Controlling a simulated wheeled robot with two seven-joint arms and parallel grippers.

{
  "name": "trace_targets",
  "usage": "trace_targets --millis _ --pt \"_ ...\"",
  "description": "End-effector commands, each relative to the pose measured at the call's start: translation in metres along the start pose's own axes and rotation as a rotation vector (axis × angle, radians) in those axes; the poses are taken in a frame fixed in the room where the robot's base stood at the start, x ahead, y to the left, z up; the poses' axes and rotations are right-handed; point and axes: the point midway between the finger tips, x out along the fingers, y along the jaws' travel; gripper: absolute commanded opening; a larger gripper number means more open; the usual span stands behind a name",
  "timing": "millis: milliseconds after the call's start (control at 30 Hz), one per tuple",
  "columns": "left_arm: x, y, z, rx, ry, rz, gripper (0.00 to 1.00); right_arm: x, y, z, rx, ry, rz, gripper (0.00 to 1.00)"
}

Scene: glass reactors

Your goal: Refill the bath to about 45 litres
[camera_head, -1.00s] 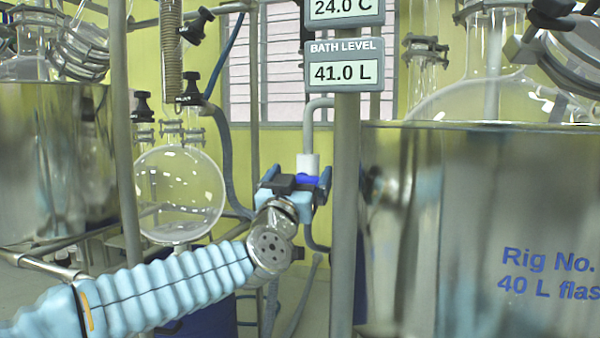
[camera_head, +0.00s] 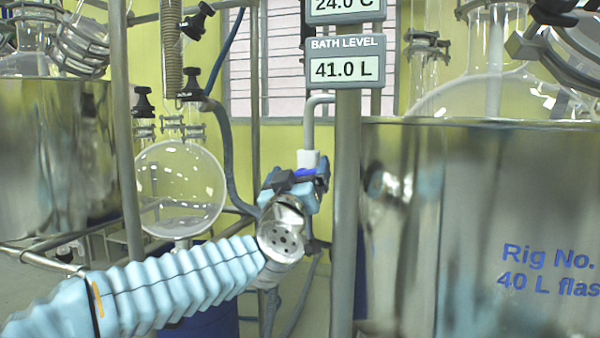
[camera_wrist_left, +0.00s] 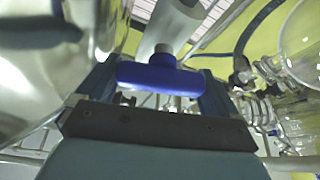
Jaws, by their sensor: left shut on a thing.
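The bath (camera_head: 400,240) is a large shiny metal vessel at the right, with blue "Rig No." and "40 L" lettering. The bath level display (camera_head: 344,68) on a post reads 41.0 L. A blue valve handle (camera_head: 305,173) sits below a white valve body (camera_head: 308,159) on a grey pipe, left of the post. My left gripper (camera_head: 304,182) is at the handle. In the left wrist view the blue handle (camera_wrist_left: 160,77) lies between the fingers, and the left gripper (camera_wrist_left: 158,88) is shut on it. My right gripper is not in view.
Another metal vessel (camera_head: 50,160) stands at the far left. Metal posts (camera_head: 345,240) and hoses (camera_head: 228,150) crowd the space around the valve.

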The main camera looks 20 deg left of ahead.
Motion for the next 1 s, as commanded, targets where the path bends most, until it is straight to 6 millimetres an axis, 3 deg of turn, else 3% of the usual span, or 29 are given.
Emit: trace_targets --millis 600,1000 --pt "0.0 -0.004 0.0 -0.514 -0.001 -0.213 0.64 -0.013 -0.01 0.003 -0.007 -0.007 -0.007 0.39" --pt "-0.001 -0.006 0.002 -0.703 -0.001 -0.292 0.64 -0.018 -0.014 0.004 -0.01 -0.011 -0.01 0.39"
